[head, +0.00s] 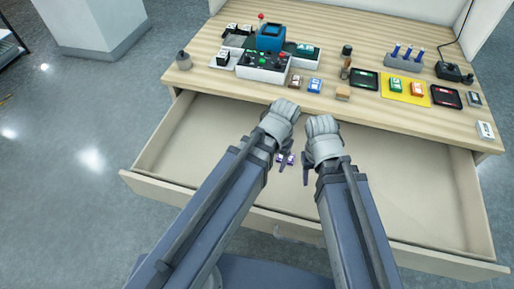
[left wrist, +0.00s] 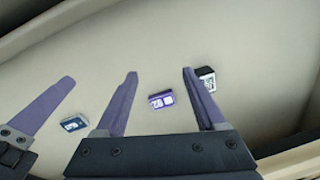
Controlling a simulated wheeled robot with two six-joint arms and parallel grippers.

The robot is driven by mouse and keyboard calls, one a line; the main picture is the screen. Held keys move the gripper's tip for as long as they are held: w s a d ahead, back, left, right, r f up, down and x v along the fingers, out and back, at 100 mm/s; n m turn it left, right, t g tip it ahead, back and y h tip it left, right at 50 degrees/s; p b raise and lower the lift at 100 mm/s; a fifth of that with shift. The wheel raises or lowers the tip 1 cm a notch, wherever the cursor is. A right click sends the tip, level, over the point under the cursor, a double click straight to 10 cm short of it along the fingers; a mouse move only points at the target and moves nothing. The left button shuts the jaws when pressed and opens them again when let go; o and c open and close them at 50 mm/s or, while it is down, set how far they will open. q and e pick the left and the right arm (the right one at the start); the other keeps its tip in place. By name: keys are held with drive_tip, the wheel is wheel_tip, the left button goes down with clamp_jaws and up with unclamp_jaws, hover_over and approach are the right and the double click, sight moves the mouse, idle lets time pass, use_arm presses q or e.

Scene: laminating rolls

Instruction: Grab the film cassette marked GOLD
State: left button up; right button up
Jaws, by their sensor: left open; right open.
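In the left wrist view, a purple cassette (left wrist: 161,100) with a white label lies on the drawer floor. It appears between the spread fingers of my left gripper (left wrist: 160,74), which is open and empty. A blue cassette (left wrist: 73,124) lies to the left and a black cassette (left wrist: 206,78) with a white label lies by the right finger. Their lettering is too small to read, so I cannot tell which is marked GOLD. In the head view, small cassettes (head: 291,159) show between my arms. My right gripper (head: 306,170) hangs open over the drawer, mostly hidden by its arm.
The open drawer (head: 410,212) has raised walls and much bare floor on both sides. The wooden tabletop (head: 215,75) above holds a control box (head: 263,68), a yellow mat (head: 405,97) with green and orange pieces, dark trays (head: 446,97) and a rack of blue-topped tools (head: 403,61).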

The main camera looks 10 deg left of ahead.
use_arm(q)
drive_tip(key=shift+o, duration=0.8)
drive_tip(key=w+a+f+n+b, duration=0.1)
drive_tip(key=w+a+f+b, duration=0.1)
drive_tip(key=w+a+f, duration=0.2)
drive_tip(key=w, duration=0.3)
drive_tip(key=shift+w+a+h+b, duration=0.2)
drive_tip(key=shift+w+h+b, duration=0.1)
drive_tip(key=shift+w+b, duration=0.05)
drive_tip(key=shift+n, duration=0.7)
drive_tip(key=w+a, duration=0.1)
drive_tip(key=w+a+f+b, duration=0.1)
drive_tip(key=w+a, duration=0.2)
drive_tip(key=shift+w+a+f, duration=0.15)
drive_tip(key=shift+a+f, duration=0.15)
drive_tip(key=shift+a, duration=0.05)
drive_tip(key=f+b, duration=0.8)
drive_tip(key=shift+s, duration=0.2)
use_arm(e)
wheel_tip(320, 180, down, 13)
drive_tip(key=shift+f, duration=0.2)
use_arm(q)
drive_tip(key=shift+r, duration=0.15)
use_arm(e)
drive_tip(key=shift+r, duration=0.1)
use_arm(q)
clamp_jaws()
